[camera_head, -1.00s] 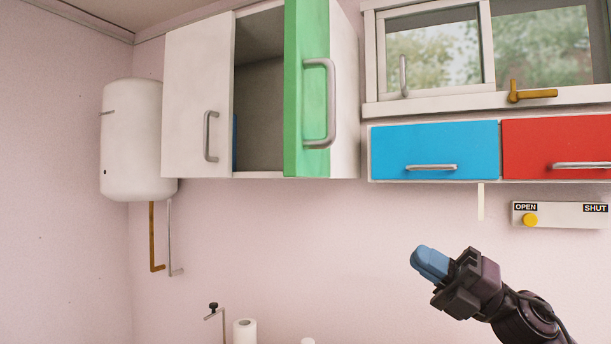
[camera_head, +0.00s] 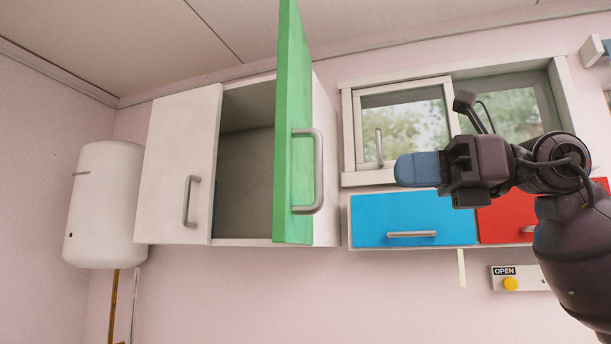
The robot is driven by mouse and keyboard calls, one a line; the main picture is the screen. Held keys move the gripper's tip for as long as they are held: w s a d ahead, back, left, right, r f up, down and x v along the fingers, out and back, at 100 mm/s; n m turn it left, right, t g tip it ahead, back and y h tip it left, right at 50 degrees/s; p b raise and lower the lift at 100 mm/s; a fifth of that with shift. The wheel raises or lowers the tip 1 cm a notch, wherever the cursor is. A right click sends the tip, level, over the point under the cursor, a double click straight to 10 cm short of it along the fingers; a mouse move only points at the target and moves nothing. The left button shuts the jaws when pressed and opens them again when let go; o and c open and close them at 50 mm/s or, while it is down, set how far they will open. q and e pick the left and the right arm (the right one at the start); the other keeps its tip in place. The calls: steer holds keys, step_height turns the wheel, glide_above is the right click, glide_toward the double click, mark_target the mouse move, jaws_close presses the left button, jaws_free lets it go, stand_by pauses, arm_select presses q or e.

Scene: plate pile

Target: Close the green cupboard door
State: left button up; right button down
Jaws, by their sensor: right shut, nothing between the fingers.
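The green cupboard door (camera_head: 291,110) stands open, swung out from the white wall cupboard (camera_head: 245,160). Its grey bar handle (camera_head: 319,172) is on the side facing right. Part of the cupboard's interior shows to the left of the door. My right gripper (camera_head: 402,170) is right of the door, pointing left, apart from the handle. Its blue fingers are shut and hold nothing. My left gripper is not in view.
A white cupboard door (camera_head: 178,165) beside the opening is shut. A blue drawer (camera_head: 412,216) and a red drawer (camera_head: 505,222) are under the window (camera_head: 405,120). A white water heater (camera_head: 105,203) hangs at the left. The wall below the cupboard is clear.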

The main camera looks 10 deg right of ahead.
mark_target(288, 176)
steer(key=p+x, duration=0.1)
steer(key=x, duration=1.1)
steer(key=shift+a+p, duration=0.1)
steer(key=shift+p, duration=0.25)
steer(key=shift+w+a, duration=0.25)
steer(key=shift+a, duration=0.2)
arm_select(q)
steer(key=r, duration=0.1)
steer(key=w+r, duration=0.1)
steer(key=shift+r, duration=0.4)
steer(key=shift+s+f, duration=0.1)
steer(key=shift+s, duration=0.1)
